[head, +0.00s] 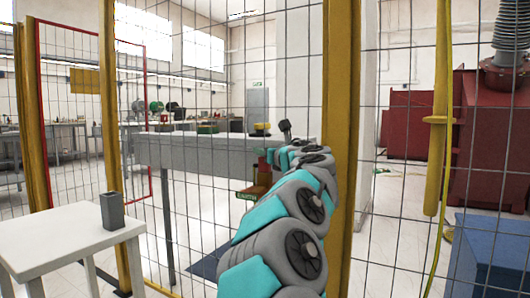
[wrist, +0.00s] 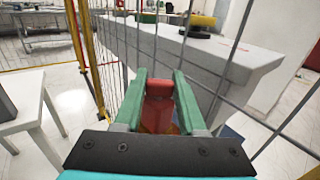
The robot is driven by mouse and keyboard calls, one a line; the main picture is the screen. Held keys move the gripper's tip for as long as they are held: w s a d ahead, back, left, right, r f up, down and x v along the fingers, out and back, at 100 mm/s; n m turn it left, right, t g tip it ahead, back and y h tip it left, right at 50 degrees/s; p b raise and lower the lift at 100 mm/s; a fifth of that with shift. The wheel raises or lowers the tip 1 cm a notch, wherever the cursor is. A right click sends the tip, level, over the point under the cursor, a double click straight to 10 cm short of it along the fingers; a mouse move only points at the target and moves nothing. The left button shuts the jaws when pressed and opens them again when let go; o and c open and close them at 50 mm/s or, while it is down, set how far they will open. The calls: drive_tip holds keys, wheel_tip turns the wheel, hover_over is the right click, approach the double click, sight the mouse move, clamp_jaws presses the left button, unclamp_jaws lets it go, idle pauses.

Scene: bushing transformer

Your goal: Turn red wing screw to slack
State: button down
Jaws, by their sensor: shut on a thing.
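The red wing screw (wrist: 158,92) stands between the two green fingers of my gripper (wrist: 159,78) in the wrist view. The fingers are shut on it, one on each side. An orange-red part shows directly below the screw, partly hidden by my gripper. In the head view my arm reaches forward to the wire fence, and a small red piece (head: 263,168) shows at its far end. My fingers are too small there to make out clearly.
A wire mesh fence with yellow posts (head: 342,150) stands close by. A long grey bench (head: 200,152) lies behind the mesh. A white table (head: 65,240) with a grey open box (head: 112,211) stands at left. A blue box (head: 490,255) is at right.

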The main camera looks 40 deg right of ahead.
idle(0.8)
drive_tip(key=shift+c, duration=2.4)
unclamp_jaws()
drive_tip(key=shift+s, duration=0.1)
drive_tip(key=v, duration=0.7)
drive_tip(key=shift+s+a, duration=0.15)
drive_tip(key=shift+s, duration=0.15)
